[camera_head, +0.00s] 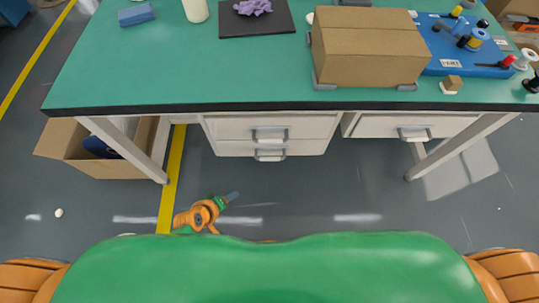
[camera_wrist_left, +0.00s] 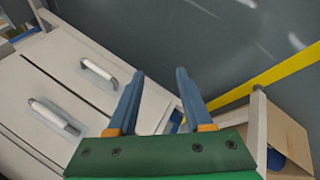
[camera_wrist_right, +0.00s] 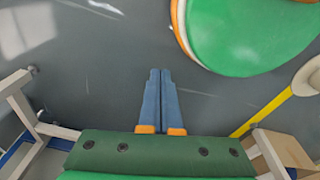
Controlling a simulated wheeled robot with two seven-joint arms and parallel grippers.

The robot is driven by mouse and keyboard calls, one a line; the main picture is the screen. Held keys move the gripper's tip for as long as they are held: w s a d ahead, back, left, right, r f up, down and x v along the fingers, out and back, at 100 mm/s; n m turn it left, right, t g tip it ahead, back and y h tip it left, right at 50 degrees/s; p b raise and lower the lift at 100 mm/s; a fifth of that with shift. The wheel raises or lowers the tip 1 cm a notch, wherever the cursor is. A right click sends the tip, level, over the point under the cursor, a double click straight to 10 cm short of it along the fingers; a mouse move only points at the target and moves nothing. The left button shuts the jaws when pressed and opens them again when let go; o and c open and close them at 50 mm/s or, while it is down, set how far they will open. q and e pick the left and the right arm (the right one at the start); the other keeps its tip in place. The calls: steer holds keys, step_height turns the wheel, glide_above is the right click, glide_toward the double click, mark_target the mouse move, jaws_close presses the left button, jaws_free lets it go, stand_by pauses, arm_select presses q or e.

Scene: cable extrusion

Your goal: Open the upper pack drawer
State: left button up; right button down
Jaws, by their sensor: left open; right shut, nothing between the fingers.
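Under the green-topped bench, the upper drawer (camera_head: 300,126) sits above the lower drawer (camera_head: 305,147). Both have pale fronts and look shut. The upper drawer's grey bar handle (camera_head: 270,134) shows in the head view; it also shows at lower left in the left wrist view (camera_wrist_left: 55,118). The lower handle (camera_wrist_left: 98,70) is beyond it. My left gripper (camera_head: 233,196) is open and empty, in front of the drawers and apart from both handles; its spread fingers show in the left wrist view (camera_wrist_left: 160,75). My right gripper (camera_wrist_right: 160,72) is shut and empty over the floor, outside the head view.
Another drawer (camera_head: 370,125) is under the bench at right. An open cardboard box (camera_head: 110,165) stands on the floor by the left bench leg (camera_head: 130,150). A closed carton (camera_head: 365,60) and a blue parts board (camera_head: 450,55) lie on the bench. The floor before the drawers is clear.

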arm_select(q)
steer(key=w+d+f+n+t+h+b, duration=0.2)
steer(key=w+d+f+n+b, duration=0.1)
steer(key=w+b, duration=0.35)
steer(key=n+t+h+b, duration=0.2)
steer(key=t+h+b, duration=0.1)
steer(key=h+b, duration=0.4)
glide_toward(271, 140)
step_height(271, 140, down, 2)
steer(key=w+d, duration=0.2)
steer(key=shift+y, duration=0.4)
steer(key=x, duration=0.2)
steer(key=b+x, duration=0.1)
steer(key=x, duration=0.1)
steer(key=r+x, duration=0.1)
steer(key=x, duration=0.1)
steer(key=shift+w+d+b, duration=0.15)
steer(key=shift+d+b, duration=0.2)
steer(key=shift+b, duration=0.05)
steer(key=shift+w+d, duration=0.15)
jaws_close()
arm_select(e)
steer(key=w+f, duration=0.2)
steer(key=f, duration=0.8)
steer(key=w+f, duration=0.2)
steer(key=f, duration=0.7)
steer(key=shift+d+f, duration=0.2)
steer(key=shift+f, duration=0.15)
steer(key=shift+w+t, duration=0.15)
steer(key=shift+t, duration=0.15)
